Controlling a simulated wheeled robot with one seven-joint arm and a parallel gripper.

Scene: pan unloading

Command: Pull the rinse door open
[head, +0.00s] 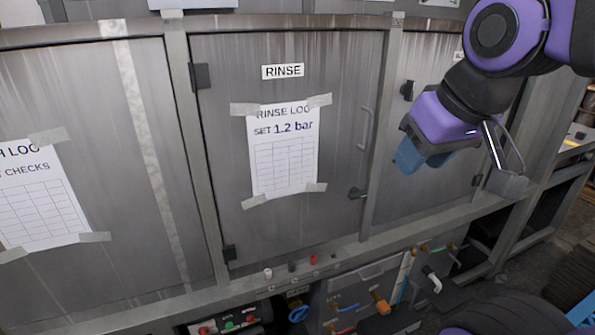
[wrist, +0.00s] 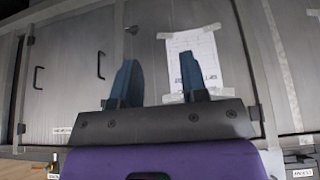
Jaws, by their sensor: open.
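The rinse door (head: 225,150) is a grey metal door at the middle of the head view, under a RINSE label (head: 283,71). It looks shut in its frame. A taped RINSE LOG sheet (head: 284,150) hangs on it. Its upright bar handle (head: 365,128) is near the right edge, with a dark latch (head: 357,193) lower down. Its hinges are on the left edge. My gripper (head: 409,158) is right of the handle and appears apart from it, in front of the right-hand door. In the wrist view my gripper's (wrist: 158,75) blue fingers are spread with nothing between them.
Another grey door (head: 85,130) with a taped sheet is at the left, and one (head: 430,60) at the right. Below are small knobs, a control box (head: 228,322) and pipe fittings (head: 432,279). The wrist view shows two bar handles at its left.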

